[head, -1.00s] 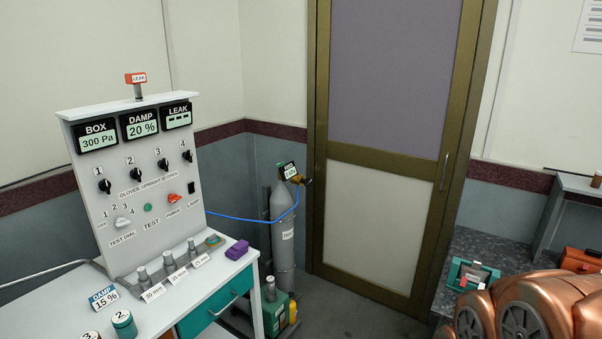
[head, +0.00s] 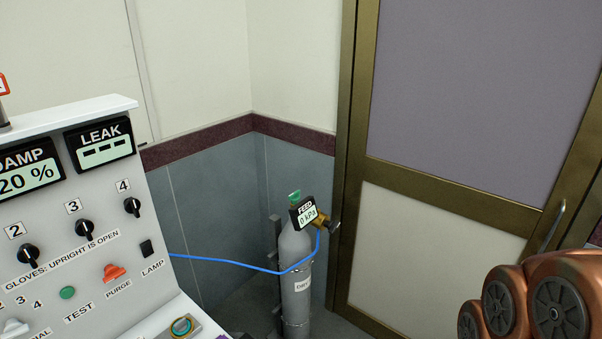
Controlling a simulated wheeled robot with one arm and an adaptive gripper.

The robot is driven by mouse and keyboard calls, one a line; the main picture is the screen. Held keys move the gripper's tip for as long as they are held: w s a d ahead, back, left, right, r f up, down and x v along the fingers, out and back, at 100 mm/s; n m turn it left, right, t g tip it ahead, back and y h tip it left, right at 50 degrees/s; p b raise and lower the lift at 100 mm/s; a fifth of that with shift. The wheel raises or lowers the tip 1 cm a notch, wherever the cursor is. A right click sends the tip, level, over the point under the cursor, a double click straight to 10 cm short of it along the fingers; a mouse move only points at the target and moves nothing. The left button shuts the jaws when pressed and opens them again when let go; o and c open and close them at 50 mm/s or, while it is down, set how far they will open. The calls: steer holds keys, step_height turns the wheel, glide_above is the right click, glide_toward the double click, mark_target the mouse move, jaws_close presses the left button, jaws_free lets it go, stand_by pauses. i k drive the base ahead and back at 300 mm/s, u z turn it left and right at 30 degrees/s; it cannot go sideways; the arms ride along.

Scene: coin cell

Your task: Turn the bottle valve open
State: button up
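A grey gas bottle (head: 296,270) stands upright in the corner, right of the control panel. A green valve handle (head: 294,196) sits on its top. A small gauge (head: 306,214) marked FEED reads 0 kPa beside the valve, with a brass fitting and dark knob (head: 331,226) on its right. A blue hose (head: 225,262) runs from the fitting to the left. My gripper is not in view; only copper-coloured links of my arm show at the lower right, apart from the bottle.
The control panel (head: 60,235) with knobs and the DAMP and LEAK displays fills the left side. A brass-framed door (head: 352,160) stands right of the bottle. Wall corner is close behind the bottle.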

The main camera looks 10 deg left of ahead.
mark_target(295, 197)
steer(key=i, duration=1.7)
steer(key=u, duration=2)
